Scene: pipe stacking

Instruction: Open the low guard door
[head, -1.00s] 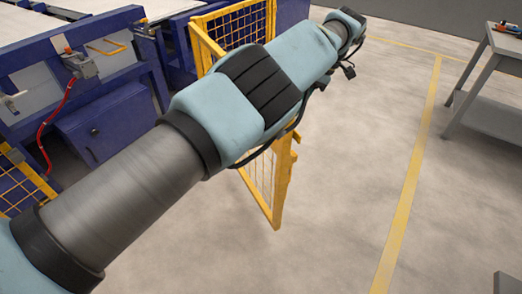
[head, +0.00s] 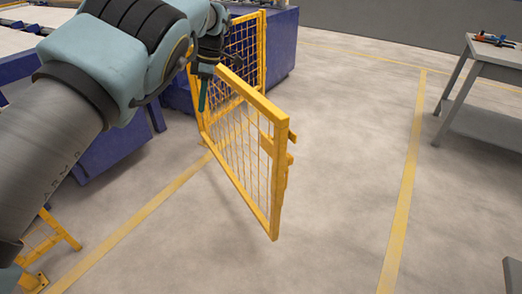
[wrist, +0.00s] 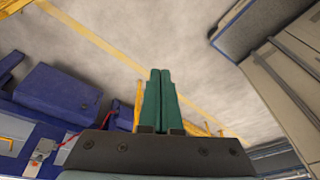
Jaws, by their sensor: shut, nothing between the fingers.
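The low guard door (head: 278,190) is a yellow frame with wire mesh. It stands swung out from the fence line, its free edge with the latch parts toward me and its far edge at the hinge post (head: 200,115). My gripper (head: 203,95) shows as a dark green finger shape just left of the door's upper hinge-side corner; whether it touches the door cannot be told. In the wrist view my gripper (wrist: 160,78) has both green fingers together with nothing between them. Yellow frame pieces show beside and behind the fingers there.
A fixed yellow mesh fence panel (head: 262,50) stands behind the door. Another low fence piece (head: 50,240) is at lower left. Blue machinery (head: 110,150) lies left. A grey table (head: 480,60) with tools stands right. The floor right of the door is clear.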

